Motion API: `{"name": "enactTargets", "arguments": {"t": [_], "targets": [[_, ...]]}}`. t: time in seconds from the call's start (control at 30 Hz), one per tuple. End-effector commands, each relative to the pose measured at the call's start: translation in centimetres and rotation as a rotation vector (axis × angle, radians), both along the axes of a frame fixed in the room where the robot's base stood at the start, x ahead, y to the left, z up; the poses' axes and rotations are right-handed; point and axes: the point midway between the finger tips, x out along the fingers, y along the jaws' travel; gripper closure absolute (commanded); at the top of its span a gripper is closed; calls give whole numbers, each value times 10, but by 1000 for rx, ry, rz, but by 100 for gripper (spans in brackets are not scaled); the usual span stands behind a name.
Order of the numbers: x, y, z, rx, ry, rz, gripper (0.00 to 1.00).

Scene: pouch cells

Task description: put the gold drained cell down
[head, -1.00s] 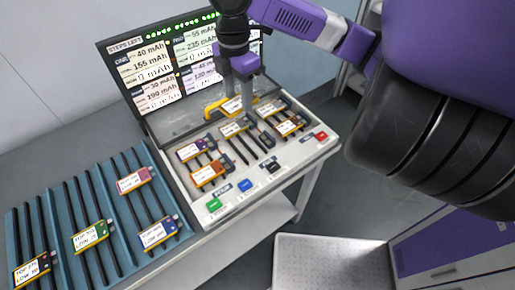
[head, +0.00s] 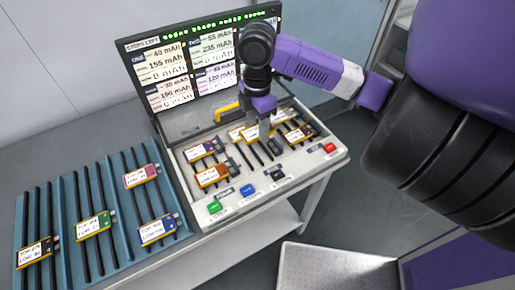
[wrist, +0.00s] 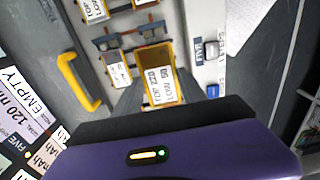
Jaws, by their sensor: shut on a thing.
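My gripper (head: 263,124) is shut on a gold cell (head: 251,132) with a white label, over the middle of the white bench panel. In the wrist view the gold cell (wrist: 160,78) sits between the two dark fingers, and it looks larger than the cells around it. I cannot tell whether it touches the panel's rails. A second gold-edged cell (wrist: 117,68) lies close beside it, to its left in the wrist view; the head view shows it (head: 235,133) just left of the held one.
Purple (head: 200,151), orange (head: 212,176) and brown (head: 295,134) cells lie on the panel's rails. Coloured buttons (head: 247,189) line its front edge. A yellow handle (head: 227,111) and a screen (head: 190,70) stand behind. A blue rack (head: 70,253) with several cells is left.

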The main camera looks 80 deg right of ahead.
Motion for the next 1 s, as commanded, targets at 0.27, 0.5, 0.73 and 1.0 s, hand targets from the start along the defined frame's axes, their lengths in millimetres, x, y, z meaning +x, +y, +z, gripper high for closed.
{"name": "enactTargets", "arguments": {"t": [0.27, 0.5, 0.73, 1.0], "targets": [[-1, 0, -54, 2, 2, -1, 87], [0, 0, -69, 2, 1, -2, 87], [0, 0, -100, 2, 1, -2, 87], [0, 0, -104, 0, 0, 0, 87]]}}
